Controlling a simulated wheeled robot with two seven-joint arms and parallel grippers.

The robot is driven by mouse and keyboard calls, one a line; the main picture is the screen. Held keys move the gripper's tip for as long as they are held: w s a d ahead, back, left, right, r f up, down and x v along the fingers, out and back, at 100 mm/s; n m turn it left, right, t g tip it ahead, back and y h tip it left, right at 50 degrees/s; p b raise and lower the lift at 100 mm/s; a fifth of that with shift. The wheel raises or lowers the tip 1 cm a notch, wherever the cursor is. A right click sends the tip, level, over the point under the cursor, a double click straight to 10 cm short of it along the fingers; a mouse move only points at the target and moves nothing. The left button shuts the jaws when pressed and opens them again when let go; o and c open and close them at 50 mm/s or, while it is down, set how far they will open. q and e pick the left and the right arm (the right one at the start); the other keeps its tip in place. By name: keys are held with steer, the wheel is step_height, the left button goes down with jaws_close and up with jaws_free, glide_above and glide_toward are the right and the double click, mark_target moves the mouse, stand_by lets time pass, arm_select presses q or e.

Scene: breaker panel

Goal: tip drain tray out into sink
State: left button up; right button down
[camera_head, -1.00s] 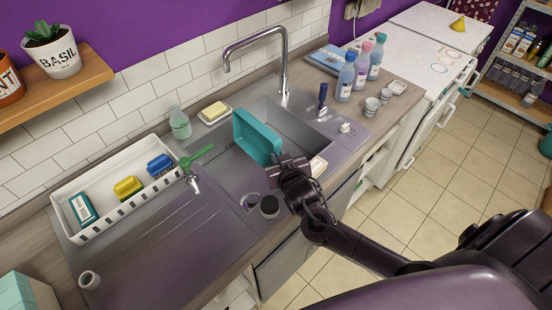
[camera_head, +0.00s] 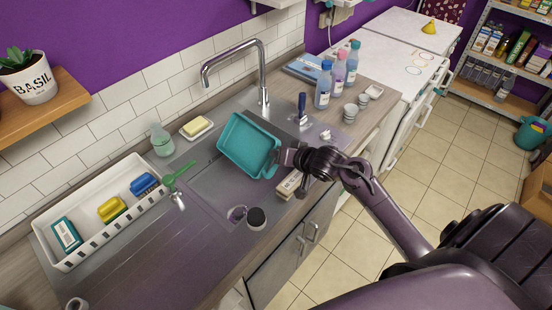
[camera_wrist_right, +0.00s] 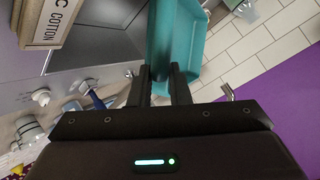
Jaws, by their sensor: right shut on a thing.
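The teal drain tray (camera_head: 247,146) is held above the sink (camera_head: 215,185), tilted so its hollow inside faces the head camera. My right gripper (camera_head: 284,158) is shut on the tray's right-hand edge. In the right wrist view the gripper's two fingers (camera_wrist_right: 161,85) close on the edge of the teal tray (camera_wrist_right: 180,40). I cannot see anything inside the tray. The tap (camera_head: 262,75) stands behind the sink. My left gripper is not in view.
A white rack (camera_head: 95,243) with sponges and a box stands at the left. A soap dish (camera_head: 196,128) and a bottle (camera_head: 161,140) are behind the sink. A dark round item (camera_head: 256,218) sits at the front edge. Several bottles (camera_head: 336,75) stand at the right.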

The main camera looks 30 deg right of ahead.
steer(key=shift+r, duration=0.1)
steer(key=shift+d+r+m+g+y, duration=0.1)
steer(key=shift+r+m+g+y, duration=0.4)
steer(key=shift+m+y, duration=0.55)
steer(key=shift+r+m+y, duration=0.4)
steer(key=shift+m+y, duration=0.45)
steer(key=shift+y, duration=0.3)
